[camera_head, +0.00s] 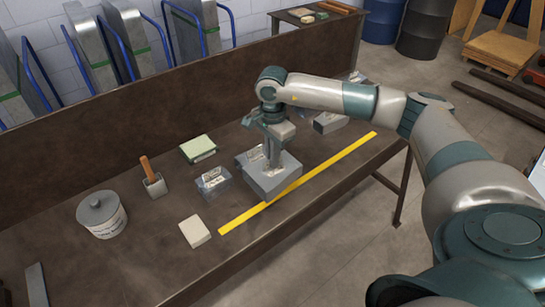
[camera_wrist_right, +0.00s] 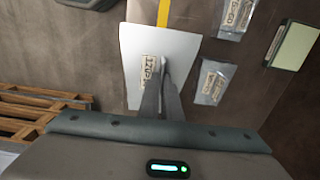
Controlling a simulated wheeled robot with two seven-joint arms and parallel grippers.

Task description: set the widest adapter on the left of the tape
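The yellow tape (camera_head: 338,157) runs diagonally along the front of the table. My right gripper (camera_head: 273,150) points down at a large grey adapter (camera_head: 277,183), the widest-looking one. In the right wrist view the fingers (camera_wrist_right: 159,66) are close together at this adapter (camera_wrist_right: 183,48), beside its partly hidden label, and appear shut on it. The adapter overlaps the tape (camera_wrist_right: 163,12) in both views. I cannot tell whether it touches the table. Smaller labelled adapters lie behind it, one to its left (camera_head: 213,182) and one farther right (camera_head: 329,122). My left gripper is not in view.
A raised back panel (camera_head: 150,107) borders the table.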

